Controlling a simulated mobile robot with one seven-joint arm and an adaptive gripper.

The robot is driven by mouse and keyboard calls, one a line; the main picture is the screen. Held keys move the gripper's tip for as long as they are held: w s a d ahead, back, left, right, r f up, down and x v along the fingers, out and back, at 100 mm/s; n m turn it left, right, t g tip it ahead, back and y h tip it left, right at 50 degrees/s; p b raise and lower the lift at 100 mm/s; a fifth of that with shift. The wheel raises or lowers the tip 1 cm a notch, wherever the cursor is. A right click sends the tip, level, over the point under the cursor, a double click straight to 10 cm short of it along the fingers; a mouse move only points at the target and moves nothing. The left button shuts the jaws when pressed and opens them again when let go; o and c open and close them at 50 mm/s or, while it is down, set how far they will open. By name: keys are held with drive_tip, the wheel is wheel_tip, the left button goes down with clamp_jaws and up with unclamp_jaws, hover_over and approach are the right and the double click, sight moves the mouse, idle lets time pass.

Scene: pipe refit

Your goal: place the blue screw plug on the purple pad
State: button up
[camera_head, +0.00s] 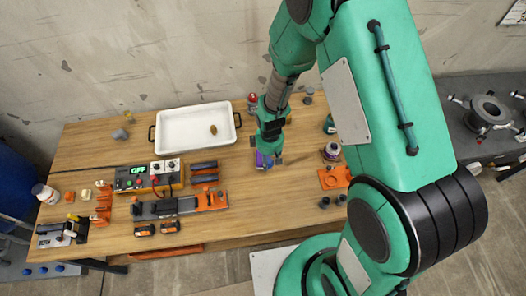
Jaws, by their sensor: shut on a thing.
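My gripper (268,156) points down over the middle of the wooden table, to the right of the white tray. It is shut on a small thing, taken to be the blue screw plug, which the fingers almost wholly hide. A purple patch, apparently the purple pad (261,160), shows right at the fingertips, mostly covered by the gripper. I cannot tell whether the held piece touches the pad or is above it.
The white tray (170,145) holds a small brown item. An orange plate (334,178) and a round jar (331,152) stand right of my gripper. A control box (149,176) and an orange-ended vise (211,200) are left. Bare wood lies in front of my gripper.

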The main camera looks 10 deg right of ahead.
drive_tip(key=w, duration=0.2)
drive_tip(key=w+a, duration=0.1)
drive_tip(key=w, duration=0.4)
drive_tip(key=shift+w+a+f, duration=0.1)
drive_tip(key=shift+a+f, duration=0.1)
drive_tip(key=shift+f, duration=0.1)
drive_tip(key=shift+f, duration=0.1)
drive_tip(key=shift+f, duration=1.65)
drive_tip(key=shift+f, duration=0.15)
drive_tip(key=o, duration=0.9)
drive_tip(key=shift+r, duration=6.15)
